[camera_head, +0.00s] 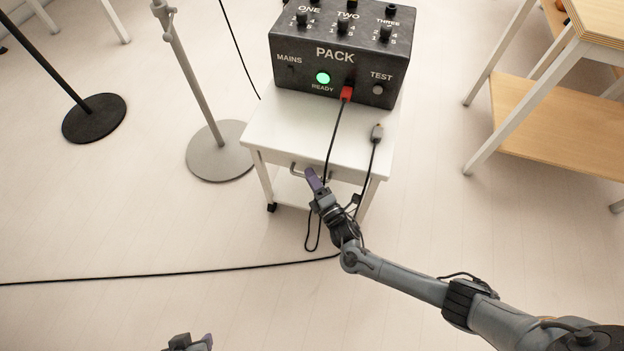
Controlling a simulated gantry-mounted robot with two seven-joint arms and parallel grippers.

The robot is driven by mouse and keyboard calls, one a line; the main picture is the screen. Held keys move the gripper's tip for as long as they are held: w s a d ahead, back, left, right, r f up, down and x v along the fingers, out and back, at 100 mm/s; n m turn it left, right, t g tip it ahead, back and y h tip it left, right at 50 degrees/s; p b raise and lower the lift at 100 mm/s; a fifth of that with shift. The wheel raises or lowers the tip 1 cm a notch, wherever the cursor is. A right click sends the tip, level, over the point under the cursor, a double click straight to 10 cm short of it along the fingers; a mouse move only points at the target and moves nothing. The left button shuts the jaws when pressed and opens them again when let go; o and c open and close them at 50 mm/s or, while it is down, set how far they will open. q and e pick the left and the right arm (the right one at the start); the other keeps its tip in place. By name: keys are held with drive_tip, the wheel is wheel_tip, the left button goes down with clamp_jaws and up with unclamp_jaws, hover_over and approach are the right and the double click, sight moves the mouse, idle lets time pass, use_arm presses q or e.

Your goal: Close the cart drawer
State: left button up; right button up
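The white cart (275,128) stands in the middle with its drawer front (280,162) under the near edge of the top. The drawer shows little or no gap below the top; I cannot tell if it is fully in. A grey bar handle (297,171) is on the drawer front. My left gripper (190,342) is low at the bottom edge, away from the cart, partly cut off.
A black PACK box (340,55) with a green light sits on the cart, a red plug (346,93) in its front. Cables hang over the cart's near edge by my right gripper. A grey stand base (219,155) is left; a wooden shelf (560,125) is right.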

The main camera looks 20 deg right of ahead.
drive_tip(key=s+f+p, duration=0.1)
drive_tip(key=s+p, duration=0.3)
drive_tip(key=s, duration=0.6)
drive_tip(key=shift+s+d+f, duration=0.2)
drive_tip(key=shift+s+d, duration=0.15)
drive_tip(key=shift+d, duration=0.05)
drive_tip(key=shift+p, duration=0.35)
